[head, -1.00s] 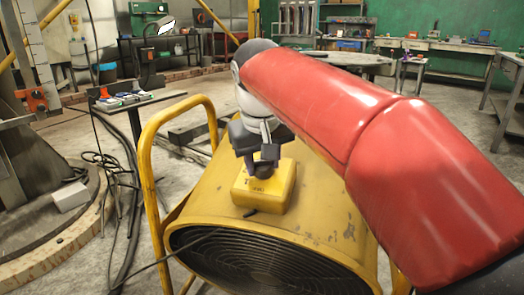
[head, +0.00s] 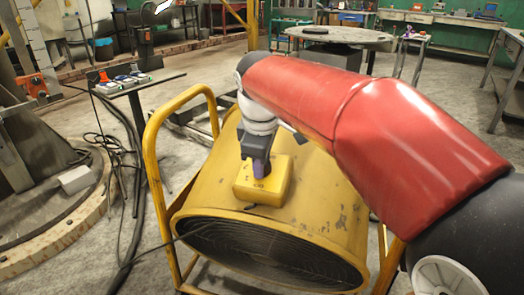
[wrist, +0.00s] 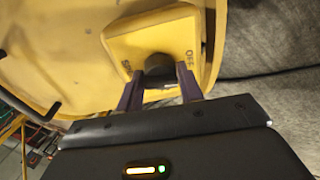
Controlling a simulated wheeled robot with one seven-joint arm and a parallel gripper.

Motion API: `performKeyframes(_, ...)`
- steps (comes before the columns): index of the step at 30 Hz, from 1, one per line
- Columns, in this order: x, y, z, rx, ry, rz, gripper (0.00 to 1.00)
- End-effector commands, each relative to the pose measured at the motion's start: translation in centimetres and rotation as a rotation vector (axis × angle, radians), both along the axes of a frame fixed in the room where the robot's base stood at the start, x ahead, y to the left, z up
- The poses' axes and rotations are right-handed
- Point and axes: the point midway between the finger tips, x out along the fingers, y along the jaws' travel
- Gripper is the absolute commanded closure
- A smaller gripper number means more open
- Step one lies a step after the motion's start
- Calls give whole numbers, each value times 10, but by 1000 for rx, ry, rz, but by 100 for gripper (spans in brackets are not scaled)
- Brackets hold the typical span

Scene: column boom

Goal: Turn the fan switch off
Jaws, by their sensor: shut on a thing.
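The yellow fan (head: 320,200) is a drum with a dark grille at its front. A yellow switch box (head: 276,187) sits on top of it. In the wrist view the box (wrist: 120,45) carries a dark knob (wrist: 158,64), with "OFF" lettering to the right of the knob and a partly readable label to the left. My gripper (head: 260,168) points down at the box. In the wrist view its purple fingers (wrist: 160,82) are shut on the knob, one on each side. The knob is mostly hidden in the head view, and I cannot tell which setting it points to.
A yellow tube handle (head: 152,180) rises at the fan's left. A small table (head: 128,82) with several items stands behind at left, with cables on the floor below. A round table (head: 325,34) and green-wall benches are farther back.

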Motion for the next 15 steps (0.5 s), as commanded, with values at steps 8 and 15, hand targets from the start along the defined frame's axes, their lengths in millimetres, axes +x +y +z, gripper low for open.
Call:
performKeyframes(8, 1, 0, 2, -45, 14, 139, 86)
performKeyframes(15, 1, 0, 1, -61, 20, 191, 86)
